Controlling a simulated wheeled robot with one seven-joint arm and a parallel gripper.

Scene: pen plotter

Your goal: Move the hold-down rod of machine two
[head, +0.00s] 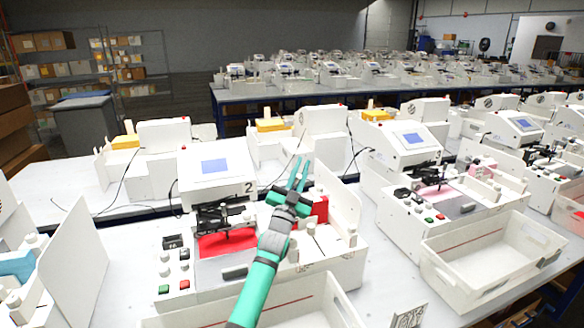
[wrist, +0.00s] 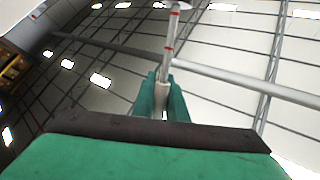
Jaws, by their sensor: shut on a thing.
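Machine two (head: 218,170) is a white plotter with a blue screen and the number 2 on its front. A red sheet (head: 228,243) lies on its bed, with a black carriage (head: 222,214) above it. My gripper (head: 299,172) is over the right part of this machine, its fingers pointing up and away. In the wrist view its fingers (wrist: 161,95) are closed around a thin pale rod with red bands (wrist: 170,45), which stands up from between them. The rod cannot be made out in the head view. My arm hides part of the machine's front right.
A white tray (head: 335,303) stands in front of machine two, and another tray (head: 490,258) is at the right. A similar plotter (head: 402,150) stands to the right. White side panels (head: 340,210) rise close to my gripper.

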